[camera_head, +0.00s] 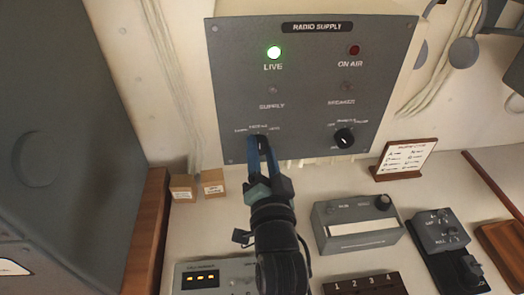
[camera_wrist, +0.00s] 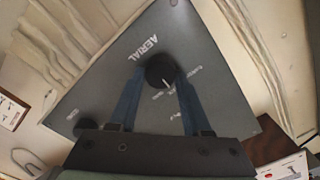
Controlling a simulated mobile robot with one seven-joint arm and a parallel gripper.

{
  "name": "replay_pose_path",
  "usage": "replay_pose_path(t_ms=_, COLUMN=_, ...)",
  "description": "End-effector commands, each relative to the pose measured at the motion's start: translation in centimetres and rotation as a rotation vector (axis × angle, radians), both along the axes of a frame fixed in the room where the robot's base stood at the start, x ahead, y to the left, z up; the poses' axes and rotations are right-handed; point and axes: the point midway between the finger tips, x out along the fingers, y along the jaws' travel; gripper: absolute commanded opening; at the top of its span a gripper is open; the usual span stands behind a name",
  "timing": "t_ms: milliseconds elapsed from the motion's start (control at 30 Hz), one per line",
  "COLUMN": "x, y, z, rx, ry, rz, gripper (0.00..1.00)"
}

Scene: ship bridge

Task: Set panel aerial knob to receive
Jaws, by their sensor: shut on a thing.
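The grey radio supply panel (camera_head: 315,90) is upright on the wall, with a lit green LIVE lamp (camera_head: 274,52). The dark round aerial knob (camera_wrist: 160,68) sits below the AERIAL lettering in the wrist view. A short white pointer mark on it is directed toward the small labels, which are too blurred to read. My gripper (camera_head: 261,142) reaches up to the panel's lower left, its blue fingers shut on the knob's two sides. In the head view the fingers hide most of this knob.
A second black knob (camera_head: 344,138) is at the panel's lower right, with a dark red ON AIR lamp (camera_head: 354,50) above. On the desk below are small boxes (camera_head: 183,188), a grey device (camera_head: 358,222), a card stand (camera_head: 405,158) and a telegraph-like unit (camera_head: 440,232).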

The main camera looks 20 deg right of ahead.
Motion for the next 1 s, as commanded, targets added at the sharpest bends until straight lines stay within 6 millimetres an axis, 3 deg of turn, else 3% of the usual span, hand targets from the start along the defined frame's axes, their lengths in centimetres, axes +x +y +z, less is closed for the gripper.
replay_pose_path(t_ms=33, x=0.0, y=0.0, z=0.0, rx=-0.001, ry=0.001, rz=-0.001, gripper=0.0)
replay_pose_path(t_ms=67, x=0.0, y=0.0, z=0.0, rx=-0.001, ry=0.001, rz=-0.001, gripper=0.54)
replay_pose_path(t_ms=200, x=0.0, y=0.0, z=0.0, rx=-0.001, ry=0.001, rz=-0.001, gripper=0.78)
replay_pose_path(t_ms=633, x=-0.9, y=0.2, z=-0.1, rx=-0.002, ry=0.002, rz=0.0, gripper=0.78)
replay_pose_path(t_ms=1000, x=-7.3, y=2.1, z=-0.4, rx=-0.001, ry=0.004, rz=-0.001, gripper=0.78)
